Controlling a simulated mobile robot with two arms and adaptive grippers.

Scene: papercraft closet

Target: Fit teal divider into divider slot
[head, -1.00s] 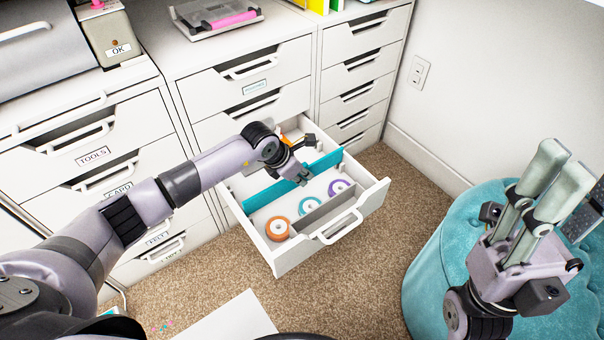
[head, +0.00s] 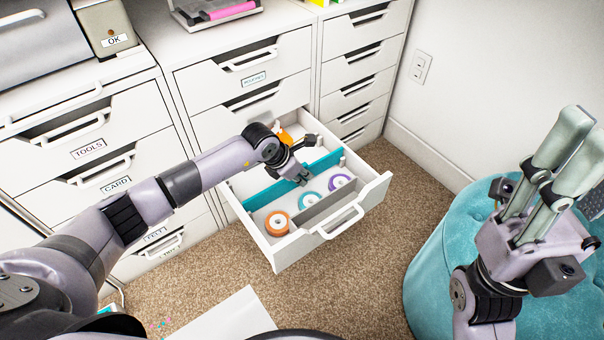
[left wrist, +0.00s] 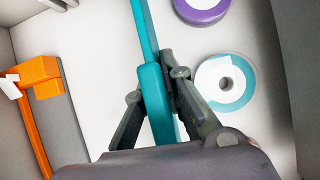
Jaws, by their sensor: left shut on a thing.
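The teal divider (head: 265,198) is a long flat strip lying across the inside of the open white drawer (head: 290,262). My left gripper (head: 303,178) is shut on it near its middle. The left wrist view shows the divider (left wrist: 156,95) between the two fingers (left wrist: 158,112). The divider's right end is near a small white upright piece (head: 342,162) by the drawer's right wall. I cannot tell whether its lower edge touches the floor or sits in a slot. My right gripper (head: 568,160) is raised over the teal stool; its finger gap is unclear.
Orange (head: 278,223), teal (head: 309,200) and purple (head: 340,182) tape rolls lie in front of the divider, by a grey partition (head: 325,207). An orange object (head: 286,136) lies behind it. A teal stool (head: 430,270) stands at right; carpet is clear between.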

